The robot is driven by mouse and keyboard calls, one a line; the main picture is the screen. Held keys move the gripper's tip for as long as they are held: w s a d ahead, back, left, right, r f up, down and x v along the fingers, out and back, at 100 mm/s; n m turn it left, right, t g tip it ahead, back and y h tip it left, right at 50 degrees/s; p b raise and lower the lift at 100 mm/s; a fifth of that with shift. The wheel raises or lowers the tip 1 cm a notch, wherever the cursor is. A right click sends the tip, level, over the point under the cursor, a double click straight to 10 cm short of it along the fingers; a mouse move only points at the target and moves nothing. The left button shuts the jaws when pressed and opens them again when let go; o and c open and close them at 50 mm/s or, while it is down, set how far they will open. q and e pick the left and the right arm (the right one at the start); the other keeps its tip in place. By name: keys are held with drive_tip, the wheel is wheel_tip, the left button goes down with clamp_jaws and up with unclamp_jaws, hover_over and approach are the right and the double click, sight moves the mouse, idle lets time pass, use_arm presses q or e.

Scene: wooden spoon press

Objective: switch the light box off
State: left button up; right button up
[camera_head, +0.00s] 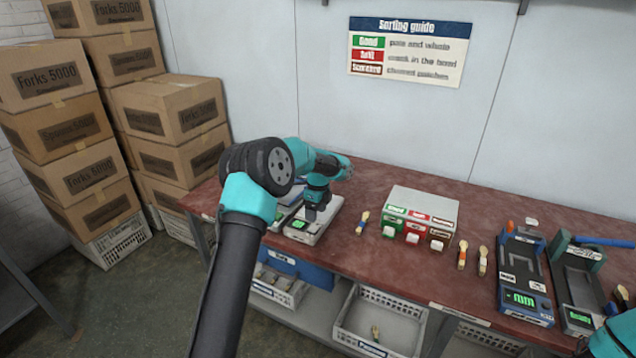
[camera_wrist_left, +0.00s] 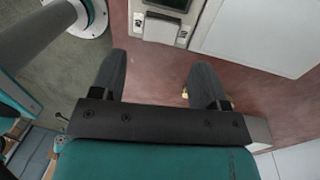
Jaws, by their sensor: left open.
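A pale flat box (camera_head: 306,236) with a small green screen stands at the left end of the red bench. I read no name on it, but it may be the light box.
A pale box with green, red and dark labels (camera_head: 426,200) stands mid-bench. A wooden spoon (camera_head: 362,222) lies between the two boxes. Blue (camera_head: 524,280) and green devices stand at the right. Cartons (camera_head: 175,115) are stacked at the left; a white crate (camera_head: 375,325) is below.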

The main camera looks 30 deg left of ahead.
use_arm(q)
wheel_tip(320, 180, up, 12)
drive_tip(key=w, duration=0.1)
drive_tip(key=shift+w, duration=0.3)
idle(0.3)
